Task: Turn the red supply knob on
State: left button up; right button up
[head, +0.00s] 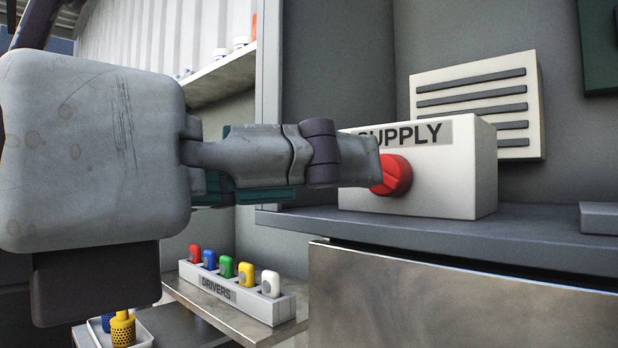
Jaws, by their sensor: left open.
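The red supply knob (397,175) sits on the front of a white box (455,175) labelled SUPPLY. The box stands on a dark grey shelf at the right of centre. My left gripper (368,163) reaches in from the left with its fingers pointing at the knob, and it is open. One finger shows clearly, and its tip overlaps the knob's left edge in the picture. I cannot tell whether it touches. The finger hides the box's left front and part of the knob. The other finger is not clearly visible. My right gripper is not in view.
A vented panel (478,92) is on the wall behind the box. The dark shelf (420,232) is clear in front of it. A white DRIVERS rack (285,305) with several coloured drivers sits lower down. A tray (145,338) is at the bottom left.

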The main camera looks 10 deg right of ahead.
aim_at(371, 220)
pick_arm(q)
jog(key=x, duration=0.7)
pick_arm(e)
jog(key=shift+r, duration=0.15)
